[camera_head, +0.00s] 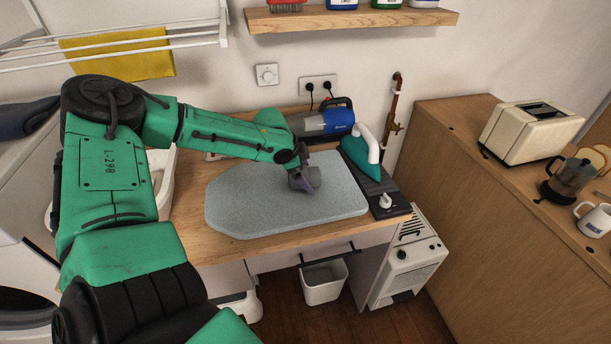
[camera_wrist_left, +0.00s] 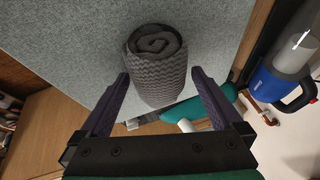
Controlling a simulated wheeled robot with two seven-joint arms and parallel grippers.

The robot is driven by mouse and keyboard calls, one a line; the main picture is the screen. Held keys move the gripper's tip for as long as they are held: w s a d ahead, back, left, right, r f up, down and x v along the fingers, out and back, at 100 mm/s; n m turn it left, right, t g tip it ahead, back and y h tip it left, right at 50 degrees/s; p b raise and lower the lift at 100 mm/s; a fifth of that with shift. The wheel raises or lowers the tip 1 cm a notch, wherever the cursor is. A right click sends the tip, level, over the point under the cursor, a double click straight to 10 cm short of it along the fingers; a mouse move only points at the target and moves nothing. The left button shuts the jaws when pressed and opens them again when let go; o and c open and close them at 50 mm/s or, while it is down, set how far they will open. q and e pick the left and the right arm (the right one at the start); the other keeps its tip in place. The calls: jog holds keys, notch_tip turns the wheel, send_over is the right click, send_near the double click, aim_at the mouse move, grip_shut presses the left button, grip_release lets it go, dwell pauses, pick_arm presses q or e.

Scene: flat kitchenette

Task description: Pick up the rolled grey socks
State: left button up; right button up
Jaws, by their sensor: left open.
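The rolled grey socks (camera_wrist_left: 157,66) lie on the light grey ironing pad and fill the middle of the left wrist view, with the rolled spiral end facing up in the picture. In the head view the socks (camera_head: 299,182) are partly hidden by my left gripper (camera_head: 311,186). The left gripper also shows in the left wrist view (camera_wrist_left: 160,88); its two fingers are apart, one on each side of the socks' lower part. I cannot tell whether either finger touches them. My right gripper is not in view.
The ironing pad (camera_head: 245,213) lies on a wooden worktop. A teal iron (camera_head: 359,156) stands on a dark board right of it, and a blue handheld vacuum (camera_head: 335,120) lies behind. A wall shelf (camera_head: 350,18) hangs above. The pad's front part is clear.

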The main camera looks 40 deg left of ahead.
pick_arm(q)
jog(key=shift+s+r, duration=0.1)
jog(key=shift+s, duration=0.05)
jog(key=c, duration=1.1)
